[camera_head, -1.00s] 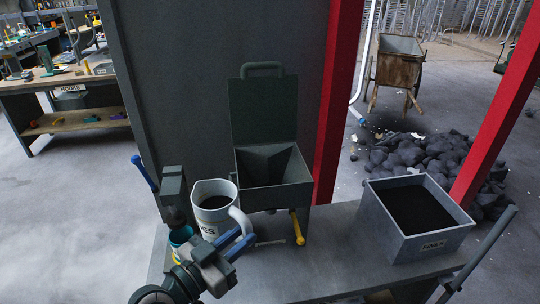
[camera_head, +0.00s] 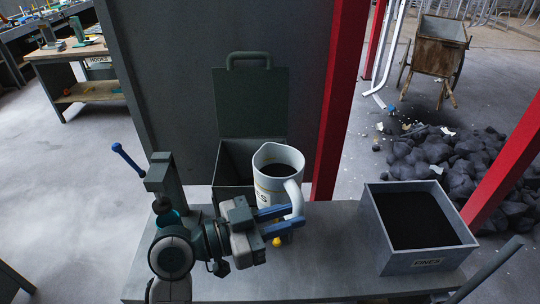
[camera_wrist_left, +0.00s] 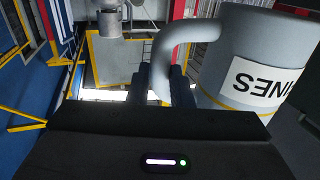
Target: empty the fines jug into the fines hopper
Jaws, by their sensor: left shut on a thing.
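The white fines jug (camera_head: 268,196) is upright, with dark contents showing inside its rim. It is held in front of the hopper and overlaps its right part in the head view. My left gripper (camera_head: 293,216) is shut on the jug's handle. In the left wrist view the handle (camera_wrist_left: 168,62) sits between the fingers, beside the jug's label (camera_wrist_left: 262,84). The dark green hopper (camera_head: 232,162) stands against the grey panel with its lid (camera_head: 250,103) raised behind it. Part of its mouth is hidden by the jug. My right gripper is not in view.
A grey bin (camera_head: 401,264) labelled fines, full of dark material, stands on the bench (camera_head: 335,262) at the right. A red post (camera_head: 341,90) rises right of the hopper. A grey post and blue-knobbed lever (camera_head: 130,160) stand at the left. A dark heap (camera_head: 450,165) lies beyond.

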